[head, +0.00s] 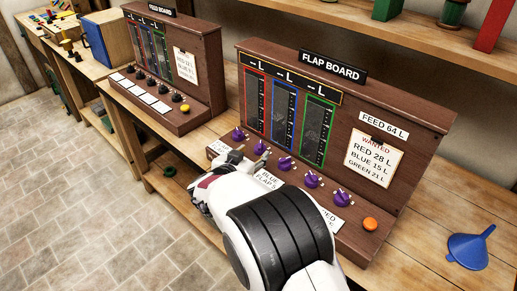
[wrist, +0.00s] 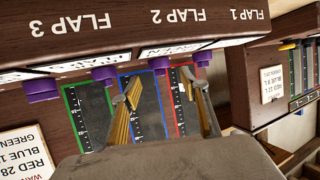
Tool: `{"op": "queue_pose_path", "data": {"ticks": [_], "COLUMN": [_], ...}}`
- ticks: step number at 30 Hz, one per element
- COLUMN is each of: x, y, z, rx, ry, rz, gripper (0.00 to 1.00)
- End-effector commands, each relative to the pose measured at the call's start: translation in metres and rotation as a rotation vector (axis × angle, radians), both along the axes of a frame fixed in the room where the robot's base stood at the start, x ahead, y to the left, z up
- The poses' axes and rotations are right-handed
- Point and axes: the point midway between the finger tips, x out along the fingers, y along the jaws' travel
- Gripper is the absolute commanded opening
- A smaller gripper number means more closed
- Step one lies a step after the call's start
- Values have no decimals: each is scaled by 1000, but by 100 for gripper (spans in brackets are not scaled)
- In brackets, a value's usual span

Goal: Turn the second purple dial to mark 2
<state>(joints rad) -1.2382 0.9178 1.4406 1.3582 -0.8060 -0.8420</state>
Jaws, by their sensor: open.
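The flap board (head: 408,122) is a dark brown panel with a row of purple dials on its sloped front. The second purple dial (head: 260,147) from the left has my gripper (head: 249,157) close in front of it, partly covering the area around it. In the wrist view, turned upside down, the second dial (wrist: 160,65) appears between the two fingertips of my gripper (wrist: 162,82). The fingers are spread apart and hold nothing. Whether they touch the dial cannot be told. The first dial (head: 238,134) is to its left, the third (head: 285,163) to its right. Dial marks are too small to read.
An orange button (head: 370,223) sits at the board's right end. Red, blue and green gauges stand above the dials. A wanted note (head: 375,158) is on the panel. A blue funnel (head: 470,247) lies on the bench at right. The feed board (head: 205,60) stands left.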

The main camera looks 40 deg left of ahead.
Motion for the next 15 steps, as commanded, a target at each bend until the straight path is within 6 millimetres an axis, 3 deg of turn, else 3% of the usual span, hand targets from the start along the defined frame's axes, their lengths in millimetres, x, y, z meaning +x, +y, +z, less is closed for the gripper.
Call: {"op": "queue_pose_path", "data": {"ticks": [15], "x": [43], "y": [16], "z": [-19], "rx": [0], "ry": [0], "rz": [-2], "gripper": [45]}}
